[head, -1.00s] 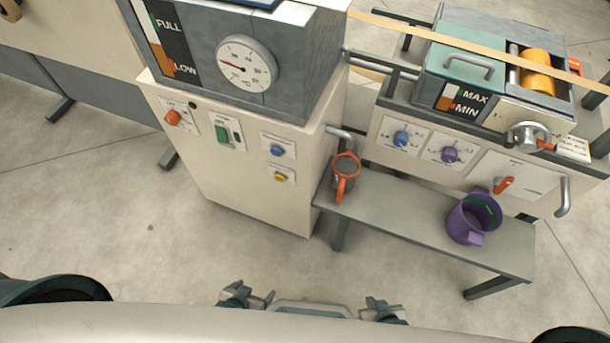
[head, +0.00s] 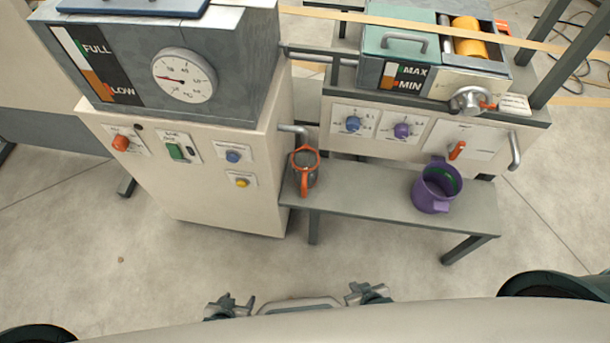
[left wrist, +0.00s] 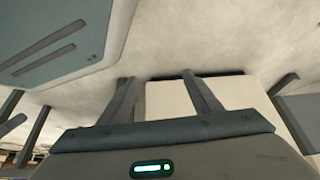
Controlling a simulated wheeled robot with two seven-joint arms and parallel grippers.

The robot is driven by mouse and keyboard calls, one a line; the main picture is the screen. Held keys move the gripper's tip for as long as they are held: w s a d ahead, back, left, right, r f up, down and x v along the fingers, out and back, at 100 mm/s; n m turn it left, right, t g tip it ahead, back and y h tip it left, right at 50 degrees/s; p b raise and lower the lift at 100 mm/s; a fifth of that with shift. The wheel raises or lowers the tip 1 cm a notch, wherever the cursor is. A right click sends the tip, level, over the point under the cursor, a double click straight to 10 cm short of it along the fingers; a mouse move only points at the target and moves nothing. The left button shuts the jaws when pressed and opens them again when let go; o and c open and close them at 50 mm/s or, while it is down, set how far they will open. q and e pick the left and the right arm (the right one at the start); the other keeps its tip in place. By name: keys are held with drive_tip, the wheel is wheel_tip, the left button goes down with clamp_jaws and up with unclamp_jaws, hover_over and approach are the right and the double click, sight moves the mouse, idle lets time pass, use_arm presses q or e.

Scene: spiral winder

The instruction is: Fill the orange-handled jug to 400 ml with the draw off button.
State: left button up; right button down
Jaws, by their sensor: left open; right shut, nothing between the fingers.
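The orange-handled jug (head: 304,172) is small and grey with an orange rim. It stands upright on the left end of the low bench (head: 350,200), below a grey spout (head: 293,131) from the left machine. Its fill level is too small to read. On the machine's cream front are a blue button (head: 233,156) and a yellow button (head: 241,182); their labels are unreadable. My left gripper (head: 238,305) is open and empty, low in the head view; its spread fingers show in the left wrist view (left wrist: 160,82). My right gripper (head: 362,293) is shut and empty. Both are far from the jug.
A purple jug (head: 437,188) stands on the bench's right part. The left machine also has an orange knob (head: 121,143), a green switch (head: 176,151) and a dial (head: 184,75). A second machine (head: 420,130) stands behind the bench. Floor (head: 210,255) in front is clear.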

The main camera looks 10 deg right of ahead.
use_arm(q)
clamp_jaws()
idle(1.4)
